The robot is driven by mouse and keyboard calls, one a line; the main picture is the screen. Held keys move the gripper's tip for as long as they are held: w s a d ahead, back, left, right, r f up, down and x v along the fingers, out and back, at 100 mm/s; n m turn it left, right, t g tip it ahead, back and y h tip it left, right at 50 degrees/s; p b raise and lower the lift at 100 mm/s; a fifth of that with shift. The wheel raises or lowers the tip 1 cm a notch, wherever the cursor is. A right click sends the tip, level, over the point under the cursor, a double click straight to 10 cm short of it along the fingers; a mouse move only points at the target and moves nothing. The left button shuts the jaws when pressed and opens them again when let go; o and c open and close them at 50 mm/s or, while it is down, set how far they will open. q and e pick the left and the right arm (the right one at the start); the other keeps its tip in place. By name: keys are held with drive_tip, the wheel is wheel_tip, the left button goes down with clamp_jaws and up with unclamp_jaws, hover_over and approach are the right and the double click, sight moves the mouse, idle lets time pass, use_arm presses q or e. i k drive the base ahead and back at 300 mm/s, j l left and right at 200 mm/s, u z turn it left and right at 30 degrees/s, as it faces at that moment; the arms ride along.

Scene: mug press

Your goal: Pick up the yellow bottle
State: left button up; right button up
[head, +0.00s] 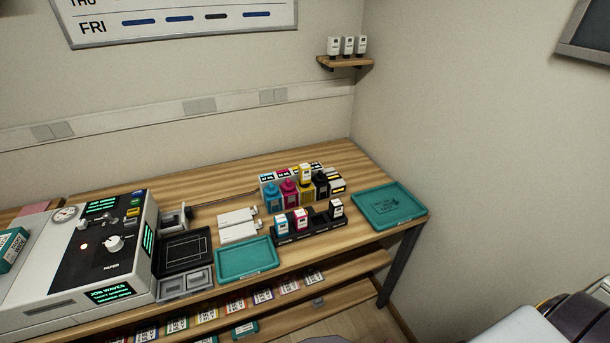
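The yellow bottle (307,188) stands in a row of ink bottles on the wooden table, between the magenta bottle (289,193) and the black bottle (321,187). Only part of its yellow body shows. A white cartridge-like piece with a dark label (305,173) appears at its top; I cannot tell whether it sits on the bottle or behind it. A black rack (298,236) with several white cartridges stands in front of the row. Neither of my grippers is in view.
A cyan bottle (272,198) ends the row at left. Small boxes stand close behind. A teal tray (247,260) lies front left, another teal tray (390,207) right. A large press machine (100,245) fills the table's left. Bare wood shows behind the bottles.

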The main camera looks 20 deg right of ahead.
sight(304, 169)
drive_tip(key=j+z, duration=0.25)
drive_tip(key=z, duration=0.2)
drive_tip(key=j+z, duration=0.2)
drive_tip(key=z, duration=0.25)
drive_tip(key=k+j+z, duration=0.1)
drive_tip(key=z, duration=0.35)
drive_tip(key=k+j+z, duration=0.15)
drive_tip(key=z, duration=0.3)
drive_tip(key=k+j+z, duration=0.15)
drive_tip(key=z, duration=0.3)
drive_tip(key=j, duration=0.1)
